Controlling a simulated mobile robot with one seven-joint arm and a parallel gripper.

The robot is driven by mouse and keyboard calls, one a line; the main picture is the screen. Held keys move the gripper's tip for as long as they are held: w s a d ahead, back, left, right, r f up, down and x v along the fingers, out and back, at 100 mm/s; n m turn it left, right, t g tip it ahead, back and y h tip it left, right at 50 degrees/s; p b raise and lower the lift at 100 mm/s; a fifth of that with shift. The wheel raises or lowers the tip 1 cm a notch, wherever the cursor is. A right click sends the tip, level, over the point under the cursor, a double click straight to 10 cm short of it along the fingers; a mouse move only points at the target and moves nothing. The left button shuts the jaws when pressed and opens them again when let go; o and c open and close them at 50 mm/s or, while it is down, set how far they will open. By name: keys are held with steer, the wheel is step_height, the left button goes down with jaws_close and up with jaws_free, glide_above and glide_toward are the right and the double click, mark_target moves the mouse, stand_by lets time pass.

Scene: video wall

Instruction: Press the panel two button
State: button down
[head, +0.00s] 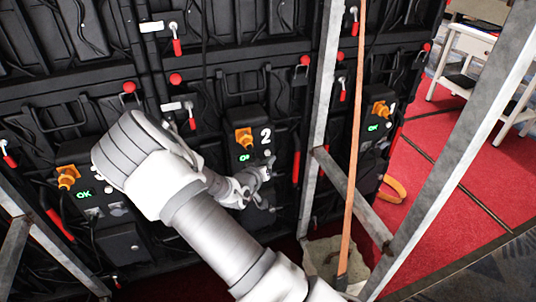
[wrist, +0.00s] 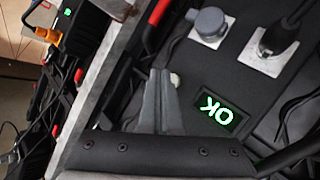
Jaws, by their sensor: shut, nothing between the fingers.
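The panel marked 2 (head: 265,135) is a black box on the back of the video wall, with an orange plug and a green OK display (head: 244,157). My gripper (head: 266,170) is in front of its lower part and hides much of it. In the wrist view a lit OK display (wrist: 219,110) lies right of my gripper (wrist: 163,76). The fingers are together and empty, with their tips close to the panel face. A small pale knob (wrist: 175,80), perhaps the button, shows right beside the tips; I cannot tell whether they touch.
A similar panel with an OK display (head: 83,194) is at left, and panel 1 (head: 373,127) is at right. Metal frame posts (head: 322,110) and an orange strap (head: 353,150) stand right of my gripper. Red carpet (head: 430,190) lies beyond.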

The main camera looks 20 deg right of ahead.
steer(key=shift+w, duration=0.3)
steer(key=shift+w, duration=0.45)
stand_by(0.6)
steer(key=shift+s, duration=0.85)
steer(key=shift+s, duration=0.15)
steer(key=shift+s, duration=2.4)
